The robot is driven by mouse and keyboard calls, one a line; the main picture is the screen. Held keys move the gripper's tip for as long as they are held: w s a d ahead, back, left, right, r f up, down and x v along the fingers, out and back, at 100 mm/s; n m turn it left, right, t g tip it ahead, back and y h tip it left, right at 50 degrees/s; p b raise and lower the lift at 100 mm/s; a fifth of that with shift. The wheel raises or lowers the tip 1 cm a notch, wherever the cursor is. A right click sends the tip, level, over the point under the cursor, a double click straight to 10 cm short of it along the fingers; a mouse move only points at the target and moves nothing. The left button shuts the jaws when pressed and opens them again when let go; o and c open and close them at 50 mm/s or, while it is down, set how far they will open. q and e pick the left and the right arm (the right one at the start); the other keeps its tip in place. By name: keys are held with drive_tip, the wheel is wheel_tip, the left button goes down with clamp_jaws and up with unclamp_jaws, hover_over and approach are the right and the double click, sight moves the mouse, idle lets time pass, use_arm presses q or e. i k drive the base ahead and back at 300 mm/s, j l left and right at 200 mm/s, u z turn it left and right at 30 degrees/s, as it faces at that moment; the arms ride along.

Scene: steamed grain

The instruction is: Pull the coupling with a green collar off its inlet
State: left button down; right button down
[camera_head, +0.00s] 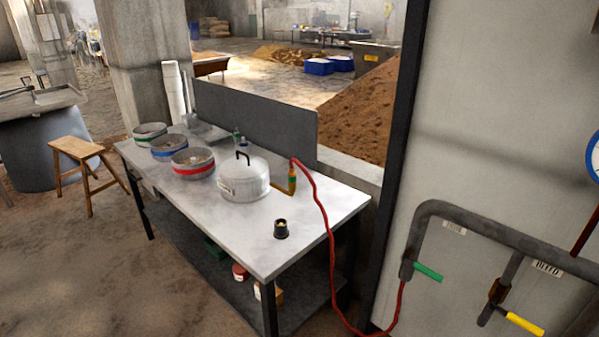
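The coupling with a green collar (292,179) is a small upright brass-coloured piece at the back right of the table, right of the pot. A red hose (318,192) runs from its top, over the table's right end and down to the pipework. The inlet under the coupling is too small to make out, and I cannot tell how they are joined. Neither of my grippers is in view.
A lidded pot (243,180) stands left of the coupling. A short black fitting (281,229) stands on the table (235,226) in front. Sieves with coloured bands (193,168) line the left. A dark back panel (256,118) rises behind. Valves with green (428,272) and yellow (525,323) handles are right.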

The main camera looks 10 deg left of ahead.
sight(291, 175)
drive_tip(key=i+j+z, duration=0.1)
drive_tip(key=z, duration=0.45)
drive_tip(key=i+j+z, duration=0.15)
drive_tip(key=j+z, duration=0.2)
drive_tip(key=j, duration=0.5)
drive_tip(key=j+z, duration=0.3)
drive_tip(key=j, duration=1.05)
drive_tip(key=i+j, duration=0.15)
drive_tip(key=j, duration=0.3)
